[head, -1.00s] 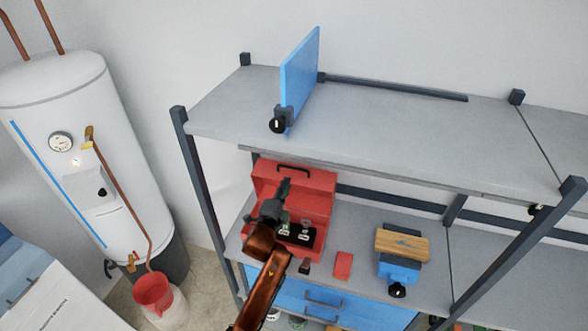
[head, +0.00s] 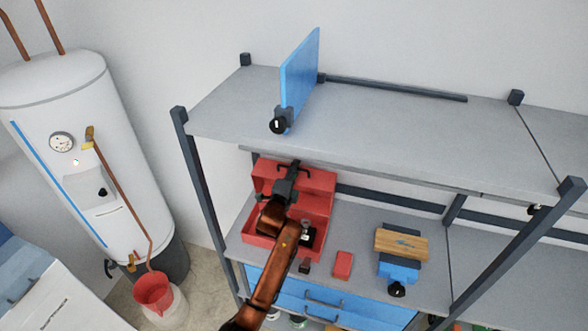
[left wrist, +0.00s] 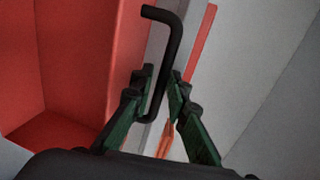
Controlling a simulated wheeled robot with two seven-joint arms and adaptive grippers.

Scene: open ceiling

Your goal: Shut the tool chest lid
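The red tool chest (head: 256,242) stands on the lower grey shelf, its lid (head: 318,184) raised at the back, so its inside shows. Small items lie inside, partly hidden by my arm. My left gripper (head: 289,168) is at the upper part of the raised lid, by its dark handle (head: 280,170). In the left wrist view the black bent handle (left wrist: 174,50) runs between the two green-sided fingertips (left wrist: 161,82). The fingers stand apart around it; firm contact is not clear. My right gripper is not in view.
The upper shelf (head: 370,120) overhangs behind the chest, with a blue panel (head: 300,75) on it. A red block (head: 343,264) and a blue vise with wood (head: 402,243) sit right of the chest. A shelf post (head: 205,210) stands left.

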